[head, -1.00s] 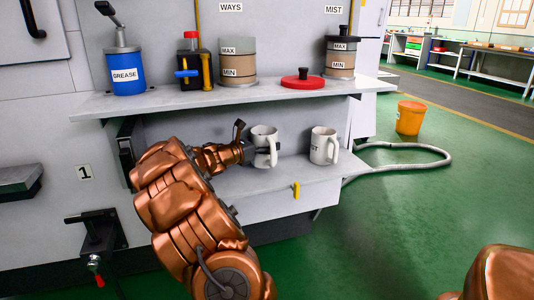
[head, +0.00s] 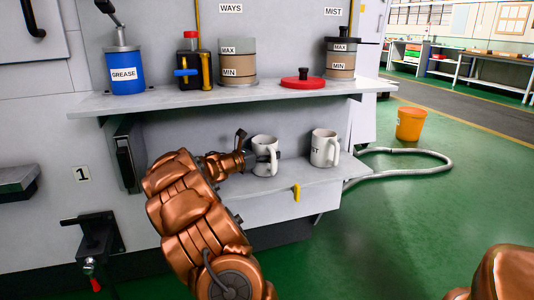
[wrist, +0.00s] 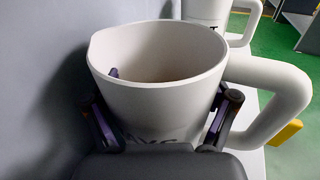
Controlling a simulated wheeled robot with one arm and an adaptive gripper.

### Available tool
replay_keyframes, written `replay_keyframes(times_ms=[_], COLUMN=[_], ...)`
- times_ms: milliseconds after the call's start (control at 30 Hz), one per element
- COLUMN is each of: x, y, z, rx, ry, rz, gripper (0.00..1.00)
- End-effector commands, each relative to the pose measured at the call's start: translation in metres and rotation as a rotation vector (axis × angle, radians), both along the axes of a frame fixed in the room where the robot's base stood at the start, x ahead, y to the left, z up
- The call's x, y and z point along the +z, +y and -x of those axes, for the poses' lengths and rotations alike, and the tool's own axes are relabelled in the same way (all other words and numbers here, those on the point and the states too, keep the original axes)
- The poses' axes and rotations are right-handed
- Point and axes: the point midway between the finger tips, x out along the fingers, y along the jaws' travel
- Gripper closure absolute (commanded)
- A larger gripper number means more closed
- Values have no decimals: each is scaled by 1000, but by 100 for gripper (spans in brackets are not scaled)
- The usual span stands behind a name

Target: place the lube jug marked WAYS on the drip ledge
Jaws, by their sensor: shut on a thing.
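A white jug (head: 263,152) with a handle on its right is upright at the lower ledge (head: 270,186) under the upper shelf. My gripper (head: 250,160) reaches it from the left. In the wrist view, the two fingers of my gripper (wrist: 162,118) are shut on either side of the jug (wrist: 155,85). Dark lettering low on its front is partly hidden by my gripper, so I cannot read all of it. Its base is at or very near the ledge surface; I cannot tell for sure whether it touches. The jug's inside looks empty.
A second white jug (head: 325,148) with lettering stands on the ledge to the right. The upper shelf (head: 200,98) overhead holds a blue GREASE can (head: 127,75), a dark bottle (head: 191,70), two reservoirs and a red lid (head: 303,82). A yellow tab (head: 297,193) sits at the ledge front.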

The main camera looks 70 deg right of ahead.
Motion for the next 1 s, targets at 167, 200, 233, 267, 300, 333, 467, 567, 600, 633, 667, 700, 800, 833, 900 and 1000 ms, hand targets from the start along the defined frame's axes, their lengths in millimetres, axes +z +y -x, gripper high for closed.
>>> replay_keyframes(times_ms=[167, 200, 233, 267, 300, 333, 467, 567, 600, 633, 667, 700, 800, 833, 900, 1000], x=[-2, -2, -2, -2, -2, -2, -2, 0, 1, 2, 2, 3, 4, 4, 5, 4], y=[0, 0, 0, 0, 0, 0, 0, 0, 1, 4, 6, 11, 25, 29, 39, 51], z=[0, 0, 0, 0, 0, 0, 0, 0, -1, -2, -4, -6, -12, -14, -19, -25], rx=[-1, -1, 0, 0, 0, 0, 0, 0, 1, 1, 2, 1, 1, 1, 2, 2], ry=[0, 0, 0, 0, 0, 0, 0, 0, 0, 1, 1, 0, 4, 4, 4, 3], rz=[0, 0, 0, 0, 0, 0, 0, 0, 0, 0, 0, -1, -1, -1, 1, 0], gripper=[4, 0, 0, 0, 0, 0, 0, 0, 0, 0, 0, 0, 0, 0, 0, 0])
